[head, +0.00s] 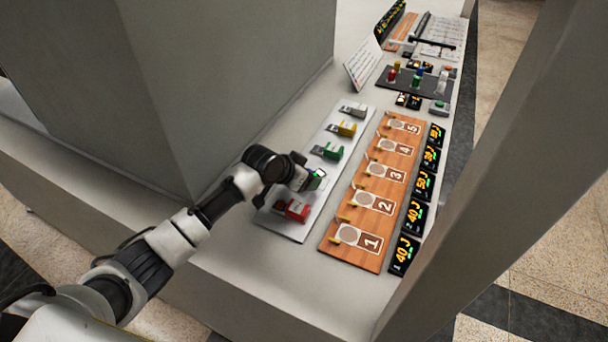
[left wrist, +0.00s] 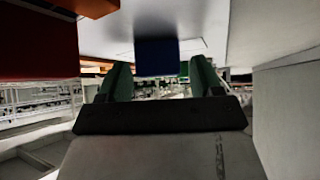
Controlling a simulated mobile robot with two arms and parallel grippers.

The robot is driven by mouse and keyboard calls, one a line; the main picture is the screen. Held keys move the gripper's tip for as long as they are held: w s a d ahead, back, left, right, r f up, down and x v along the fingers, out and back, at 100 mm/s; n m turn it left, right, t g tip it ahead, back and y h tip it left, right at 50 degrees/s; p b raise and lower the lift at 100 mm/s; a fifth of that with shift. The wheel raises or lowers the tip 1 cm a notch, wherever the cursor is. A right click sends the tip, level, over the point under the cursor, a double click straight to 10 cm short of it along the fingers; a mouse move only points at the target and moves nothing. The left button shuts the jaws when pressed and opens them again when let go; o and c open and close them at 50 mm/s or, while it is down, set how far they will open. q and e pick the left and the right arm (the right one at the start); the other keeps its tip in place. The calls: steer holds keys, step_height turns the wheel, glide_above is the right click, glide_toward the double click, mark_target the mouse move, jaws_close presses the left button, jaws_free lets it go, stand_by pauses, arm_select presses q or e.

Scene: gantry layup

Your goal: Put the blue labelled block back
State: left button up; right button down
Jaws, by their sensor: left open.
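The blue block (left wrist: 156,56) shows in the left wrist view as a dark blue face between the two green fingers of my left gripper (left wrist: 160,75). The fingers stand apart, with a gap on each side of the block; I cannot tell how deep between them it sits. In the head view my left gripper (head: 315,182) is low over the white tray (head: 277,231), between the red block (head: 292,210) and the green block (head: 327,151), and hides the blue block. No label on the block can be read. My right gripper is not in view.
A yellow block (head: 342,129) and a grey block (head: 353,110) stand farther along the tray. A wooden board (head: 340,253) with numbered places 1 to 5 lies to the right, beside several black displays (head: 404,254). A grey pillar (head: 243,80) rises left of the tray.

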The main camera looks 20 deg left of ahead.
arm_select(q)
steer(key=b+v, duration=0.1)
steer(key=v, duration=1.1)
steer(key=shift+r, duration=0.15)
